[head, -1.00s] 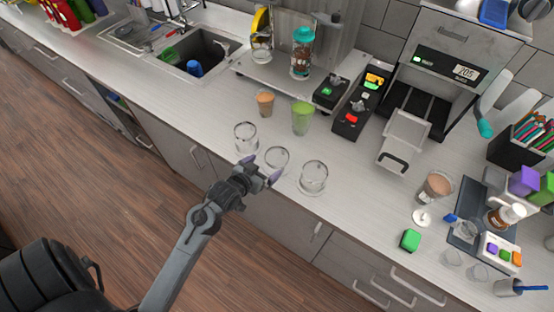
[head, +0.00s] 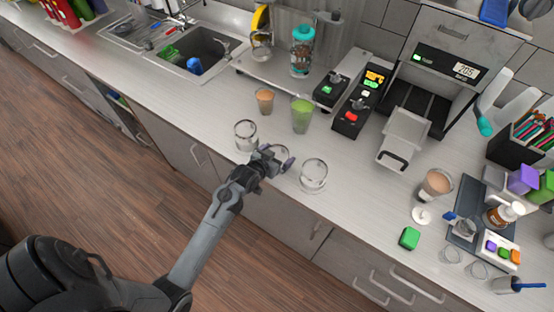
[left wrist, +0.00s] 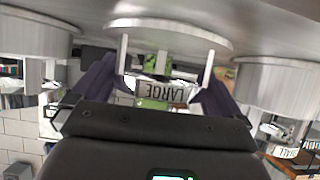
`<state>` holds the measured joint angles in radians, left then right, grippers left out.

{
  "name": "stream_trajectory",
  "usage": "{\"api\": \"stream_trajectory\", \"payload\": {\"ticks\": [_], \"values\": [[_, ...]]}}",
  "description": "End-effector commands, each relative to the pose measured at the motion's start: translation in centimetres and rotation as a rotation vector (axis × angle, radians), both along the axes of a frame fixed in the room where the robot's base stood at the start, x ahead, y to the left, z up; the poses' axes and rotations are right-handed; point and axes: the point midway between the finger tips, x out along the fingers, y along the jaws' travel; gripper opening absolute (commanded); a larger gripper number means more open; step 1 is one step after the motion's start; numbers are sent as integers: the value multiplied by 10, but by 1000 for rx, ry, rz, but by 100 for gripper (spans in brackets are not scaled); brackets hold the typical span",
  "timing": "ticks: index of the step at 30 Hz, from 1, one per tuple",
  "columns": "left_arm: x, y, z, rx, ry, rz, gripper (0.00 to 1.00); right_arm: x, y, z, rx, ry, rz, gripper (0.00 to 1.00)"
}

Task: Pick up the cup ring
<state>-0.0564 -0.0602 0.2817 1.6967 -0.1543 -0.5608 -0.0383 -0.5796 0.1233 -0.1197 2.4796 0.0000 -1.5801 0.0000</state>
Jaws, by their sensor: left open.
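Three clear, round cup rings stand in a row near the counter's front edge: a left one (head: 245,136), a middle one (head: 281,152) and a right one (head: 313,174). My left gripper (head: 273,160) is open at the middle ring, its purple fingers partly covering it. In the left wrist view the open fingers (left wrist: 158,88) stand either side of a small label reading LARGE (left wrist: 165,88), below a pale round disc (left wrist: 170,36). I cannot tell whether the fingers touch the ring. My right gripper is not in view.
A brown-filled cup (head: 265,100) and a green-filled cup (head: 301,115) stand behind the rings. The sealing machine (head: 437,70) is at the back right. Counter between the right ring and this block is clear.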

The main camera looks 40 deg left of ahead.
Motion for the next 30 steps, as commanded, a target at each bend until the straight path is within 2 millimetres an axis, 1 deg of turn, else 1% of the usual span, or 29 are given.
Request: {"api": "stream_trajectory", "payload": {"ticks": [4, 5, 12, 13, 23, 26, 30], "values": [[0, 0, 0, 0, 0, 0, 100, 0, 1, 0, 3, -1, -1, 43], [0, 0, 0, 0, 0, 0, 97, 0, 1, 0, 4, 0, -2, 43], [0, 0, 0, 0, 0, 0, 60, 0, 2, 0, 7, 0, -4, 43], [0, 0, 1, 0, -1, 0, 58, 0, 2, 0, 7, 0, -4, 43], [0, 0, 3, 0, -1, 0, 57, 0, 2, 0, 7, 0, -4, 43], [0, 0, 9, 0, -3, 0, 57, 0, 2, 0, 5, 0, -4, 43], [0, 0, 23, 1, -5, 0, 57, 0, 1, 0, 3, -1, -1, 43]]}}
